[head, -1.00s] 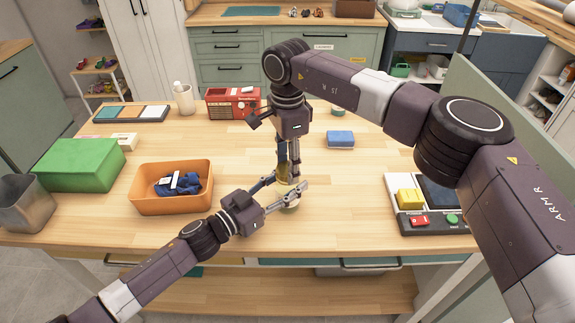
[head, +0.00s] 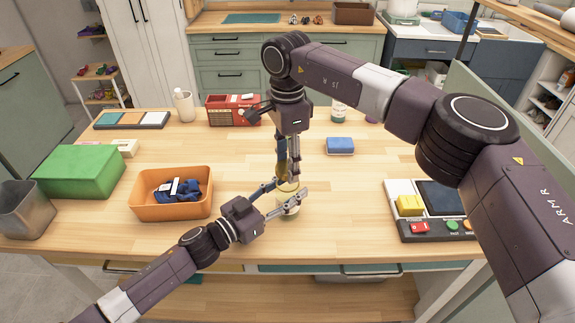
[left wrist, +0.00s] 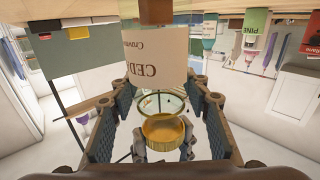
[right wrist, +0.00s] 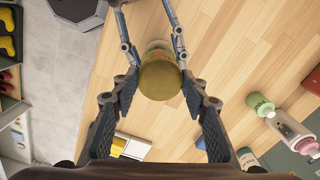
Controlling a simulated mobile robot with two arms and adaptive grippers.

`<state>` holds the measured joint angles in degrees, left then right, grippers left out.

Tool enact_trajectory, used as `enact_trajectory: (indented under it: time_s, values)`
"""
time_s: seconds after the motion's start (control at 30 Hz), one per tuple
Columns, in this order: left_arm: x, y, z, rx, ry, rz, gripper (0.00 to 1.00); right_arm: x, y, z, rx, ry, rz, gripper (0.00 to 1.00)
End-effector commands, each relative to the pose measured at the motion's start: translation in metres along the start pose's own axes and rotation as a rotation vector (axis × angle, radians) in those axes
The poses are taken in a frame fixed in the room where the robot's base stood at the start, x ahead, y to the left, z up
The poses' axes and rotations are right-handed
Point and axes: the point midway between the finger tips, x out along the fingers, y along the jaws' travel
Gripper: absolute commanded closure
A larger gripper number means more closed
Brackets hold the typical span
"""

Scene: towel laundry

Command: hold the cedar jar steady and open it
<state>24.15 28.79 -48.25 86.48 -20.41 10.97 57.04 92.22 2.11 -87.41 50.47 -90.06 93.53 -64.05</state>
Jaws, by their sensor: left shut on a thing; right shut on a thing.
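The cedar jar (head: 291,206) stands on the wooden table, upright, at the middle front. Its white printed label (left wrist: 155,62) shows in the left wrist view, which is upside down. My left gripper (head: 287,203) is shut around the jar from the left side. My right gripper (head: 283,172) points down from above and is shut on the gold lid (right wrist: 160,78). In the left wrist view the lid (left wrist: 162,132) is apart from the jar's glass rim (left wrist: 158,104), with a gap between them. The arms partly hide the jar in the head view.
An orange bin (head: 172,207) with dark blue cloth stands left of the jar, a green box (head: 80,171) farther left. A control panel (head: 430,228) is at right. Table between jar and panel is clear.

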Motion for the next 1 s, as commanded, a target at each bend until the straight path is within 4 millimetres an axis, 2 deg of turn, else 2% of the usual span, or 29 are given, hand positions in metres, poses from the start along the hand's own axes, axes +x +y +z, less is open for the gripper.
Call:
enact_trajectory:
  time_s: [0.2, 0.47, 0.5, 0.67, 1.0]
  values:
    - [0.000, -0.001, 0.000, 0.001, 0.000, -0.001, 1.00, -0.028, 0.000, 0.000, 0.000, -0.001, -0.001, 0.88]
    - [0.000, -0.001, 0.000, 0.001, 0.000, -0.001, 1.00, -0.032, 0.000, 0.000, 0.000, -0.001, 0.001, 0.88]
    - [0.000, -0.001, 0.000, 0.001, 0.000, -0.001, 0.52, -0.032, 0.000, 0.000, 0.000, -0.001, 0.001, 0.88]
    - [0.000, -0.001, 0.000, 0.001, 0.000, -0.001, 0.36, -0.031, 0.000, 0.000, -0.001, -0.001, 0.001, 0.88]
    - [-0.005, -0.001, 0.001, 0.000, -0.001, -0.001, 0.36, -0.031, 0.000, 0.000, 0.000, -0.001, 0.001, 0.88]
